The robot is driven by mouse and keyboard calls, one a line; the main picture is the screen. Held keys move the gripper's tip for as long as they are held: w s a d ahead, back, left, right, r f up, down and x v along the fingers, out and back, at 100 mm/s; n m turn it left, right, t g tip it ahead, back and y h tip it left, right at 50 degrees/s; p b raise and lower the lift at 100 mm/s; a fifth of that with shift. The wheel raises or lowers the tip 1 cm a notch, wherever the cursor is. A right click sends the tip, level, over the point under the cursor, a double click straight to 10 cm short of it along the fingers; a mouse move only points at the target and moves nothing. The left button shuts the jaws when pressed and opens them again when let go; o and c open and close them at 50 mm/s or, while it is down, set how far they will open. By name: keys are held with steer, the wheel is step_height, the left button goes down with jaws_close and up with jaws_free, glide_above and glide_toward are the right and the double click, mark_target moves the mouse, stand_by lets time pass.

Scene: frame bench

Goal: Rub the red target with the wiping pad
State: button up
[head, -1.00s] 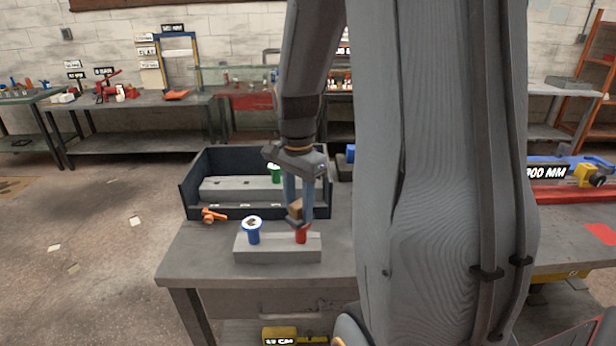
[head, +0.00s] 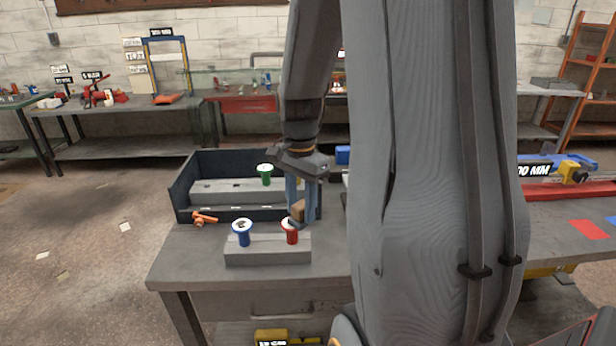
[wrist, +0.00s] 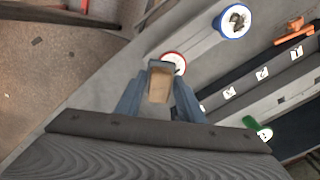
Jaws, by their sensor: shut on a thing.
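The red target (head: 291,236) is a short red post with a white top, on the right of a grey block (head: 268,252) on the bench. In the wrist view its red-rimmed white top (wrist: 173,61) is partly hidden behind the pad. My gripper (head: 300,216) is shut on the wiping pad (head: 298,209), a tan-brown block, which also shows between the fingers in the wrist view (wrist: 159,85). The pad is just behind and above the red target and appears apart from it. The visible part of the red top looks mostly white.
A blue post (head: 242,235) with a dark smudge on its white top stands left of the red target. A dark open tray (head: 183,192) behind holds a grey block with a green post (head: 265,174). An orange item (head: 204,218) lies before the tray.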

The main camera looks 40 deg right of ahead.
step_height(320, 180, up, 3)
steer(key=shift+d+f+p, duration=0.1)
steer(key=shift+f+p, duration=0.1)
steer(key=shift+p, duration=0.5)
steer(key=shift+s+r+p, duration=0.2)
steer(key=shift+r+p, duration=0.1)
steer(key=shift+p, duration=0.1)
step_height(320, 180, up, 5)
steer(key=p, duration=0.4)
steer(key=shift+w, duration=0.1)
steer(key=shift+d, duration=0.1)
